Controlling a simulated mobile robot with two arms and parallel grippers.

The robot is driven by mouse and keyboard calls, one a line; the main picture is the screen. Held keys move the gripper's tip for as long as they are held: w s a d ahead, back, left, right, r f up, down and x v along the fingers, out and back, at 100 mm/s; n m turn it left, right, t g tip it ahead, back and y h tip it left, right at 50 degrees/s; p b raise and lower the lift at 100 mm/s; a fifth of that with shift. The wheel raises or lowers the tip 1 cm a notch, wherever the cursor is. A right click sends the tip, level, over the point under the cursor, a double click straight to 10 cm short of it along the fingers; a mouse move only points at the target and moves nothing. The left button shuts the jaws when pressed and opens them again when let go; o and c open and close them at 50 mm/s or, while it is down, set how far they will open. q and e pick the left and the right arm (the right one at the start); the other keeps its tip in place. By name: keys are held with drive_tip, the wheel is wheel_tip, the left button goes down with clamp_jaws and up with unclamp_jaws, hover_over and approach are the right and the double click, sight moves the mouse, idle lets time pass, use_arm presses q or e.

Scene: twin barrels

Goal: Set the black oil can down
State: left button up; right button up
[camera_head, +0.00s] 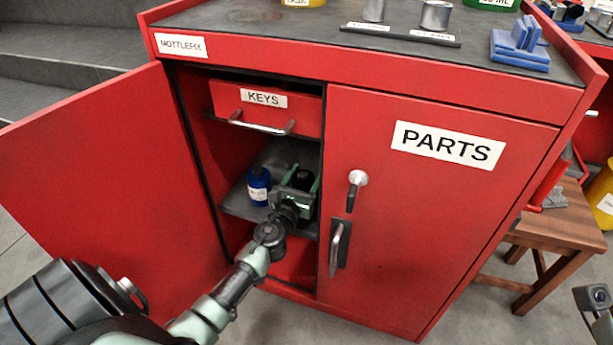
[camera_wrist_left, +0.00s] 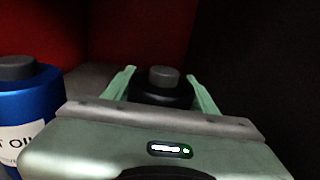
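The black oil can (camera_head: 302,179) is inside the red cabinet, at the shelf behind the open left door. My left gripper (camera_head: 302,187) reaches in, with its green fingers on both sides of the can. In the left wrist view the black can (camera_wrist_left: 163,88) stands upright between the fingertips (camera_wrist_left: 165,85), which look closed against its sides. The gripper body hides the can's lower part, so I cannot tell whether its base touches the shelf (camera_head: 240,203).
A blue oil can (camera_head: 259,186) stands on the shelf just left of the gripper; it also shows in the left wrist view (camera_wrist_left: 28,108). The KEYS drawer (camera_head: 265,107) is above. The open door (camera_head: 110,190) is at left, and the shut PARTS door (camera_head: 430,220) at right.

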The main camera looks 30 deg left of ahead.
use_arm(q)
drive_tip(key=o, duration=0.4)
drive_tip(key=v, duration=1.2)
